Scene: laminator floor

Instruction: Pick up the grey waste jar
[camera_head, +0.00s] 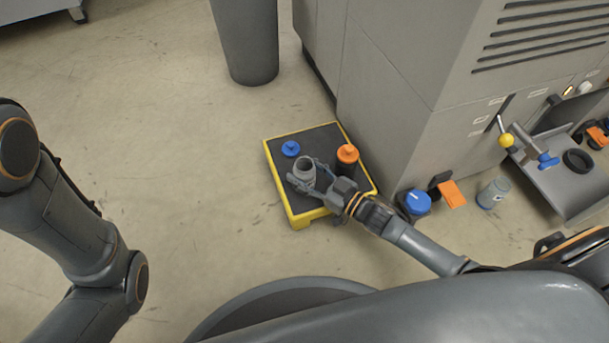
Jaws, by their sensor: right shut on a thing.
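The grey waste jar (304,168) stands on a yellow-rimmed black tray (295,220) on the floor, with its round mouth open and facing up. My right gripper (307,180) reaches in from the right and is shut on the jar, its fingers on either side of the body. The jar's lower part is partly hidden by the fingers. It looks upright, and I cannot tell whether it is clear of the tray. My left arm shows at the left edge, but its gripper is out of view.
On the tray are a blue cap (290,148) and an orange-topped dark container (347,156). The grey machine (400,90) stands close on the right. A blue-lidded container (417,202) and a clear jar (493,193) stand by its base. A grey bin (246,40) stands behind. Floor at left is clear.

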